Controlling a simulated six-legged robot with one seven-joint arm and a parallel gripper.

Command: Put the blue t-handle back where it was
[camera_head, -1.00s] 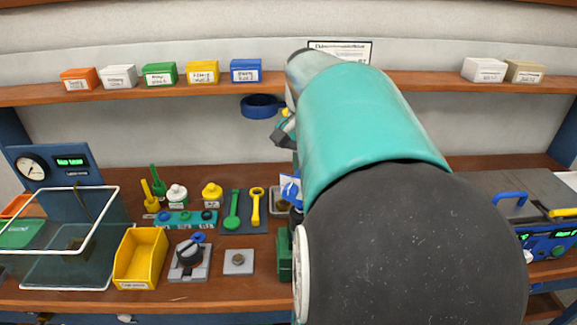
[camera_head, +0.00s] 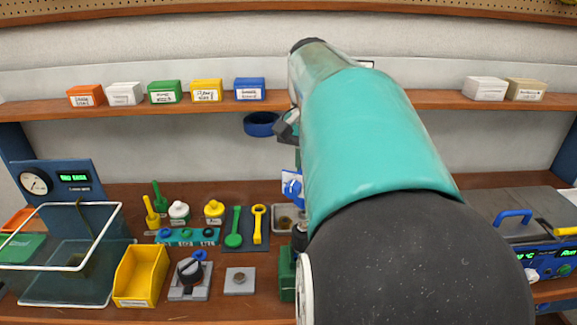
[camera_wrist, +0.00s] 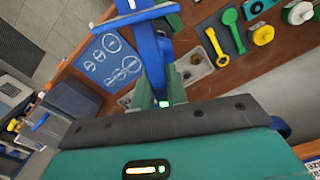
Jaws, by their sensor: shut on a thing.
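The blue t-handle (camera_wrist: 152,48) shows in the upper middle of the wrist view, with a wide bar at the top and a stem running down. My gripper (camera_wrist: 158,90) is shut on it, with green fingers at either side of its lower part. In the head view my arm hides most of the gripper and I cannot make out the handle clearly. A green block-like body (camera_head: 287,272) stands on the bench, partly behind my arm.
A shallow tray (camera_wrist: 197,68) lies beside the gripper. Green and yellow wrenches (camera_head: 258,222), a yellow bin (camera_head: 140,275), a clear bin (camera_head: 65,275) and a knob on a plate (camera_head: 190,273) stand to the left. A blue instrument (camera_head: 553,262) stands at the right. A shelf (camera_head: 200,108) crosses above.

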